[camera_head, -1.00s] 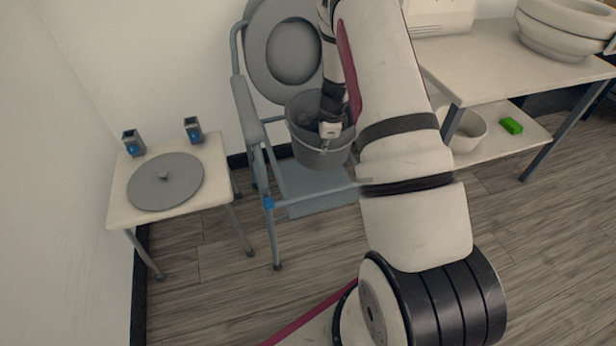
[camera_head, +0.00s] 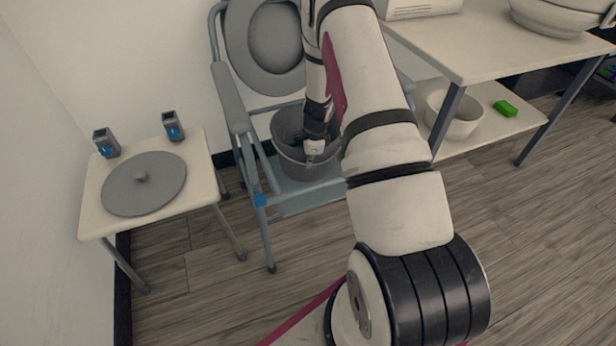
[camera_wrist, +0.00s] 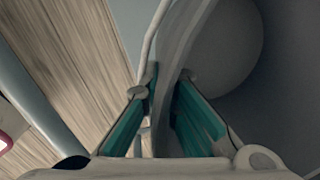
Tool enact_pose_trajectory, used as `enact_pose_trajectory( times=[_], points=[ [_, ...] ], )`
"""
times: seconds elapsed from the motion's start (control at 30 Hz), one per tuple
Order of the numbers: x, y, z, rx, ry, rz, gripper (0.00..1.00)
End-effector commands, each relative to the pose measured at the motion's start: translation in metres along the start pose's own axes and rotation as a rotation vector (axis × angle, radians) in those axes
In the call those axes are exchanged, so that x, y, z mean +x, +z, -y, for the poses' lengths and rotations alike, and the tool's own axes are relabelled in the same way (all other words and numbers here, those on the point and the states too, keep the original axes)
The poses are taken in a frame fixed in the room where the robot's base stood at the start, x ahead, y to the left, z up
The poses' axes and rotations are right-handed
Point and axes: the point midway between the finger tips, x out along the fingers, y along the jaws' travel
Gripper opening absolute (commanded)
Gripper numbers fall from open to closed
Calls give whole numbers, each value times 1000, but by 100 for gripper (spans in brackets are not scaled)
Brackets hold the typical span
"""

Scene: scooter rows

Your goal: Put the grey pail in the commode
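The grey pail (camera_head: 288,150) is upright within the commode's frame, low between its arms. The commode (camera_head: 231,98) has a blue-grey frame and a raised grey lid behind the pail. The pail's lower edge is just behind the commode's front part; I cannot tell whether it rests on anything. My gripper (camera_head: 320,145) is at the pail's right-hand rim, pointing down. In the wrist view, the green-padded fingers (camera_wrist: 165,85) are on either side of the pail's rim (camera_wrist: 172,45), closed on it. My arm hides the commode's right side.
A small table (camera_head: 205,165) at left holds a round grey lid (camera_head: 150,190) and two small grey-blue holders (camera_head: 106,143). Floor in front is clear.

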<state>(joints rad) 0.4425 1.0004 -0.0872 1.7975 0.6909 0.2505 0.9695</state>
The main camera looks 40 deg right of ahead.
Motion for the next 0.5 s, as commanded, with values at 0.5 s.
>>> enact_pose_trajectory(
  times=[0.5],
  points=[
    [62, -6, -8, 1, -1, 0, 0]
  ],
)
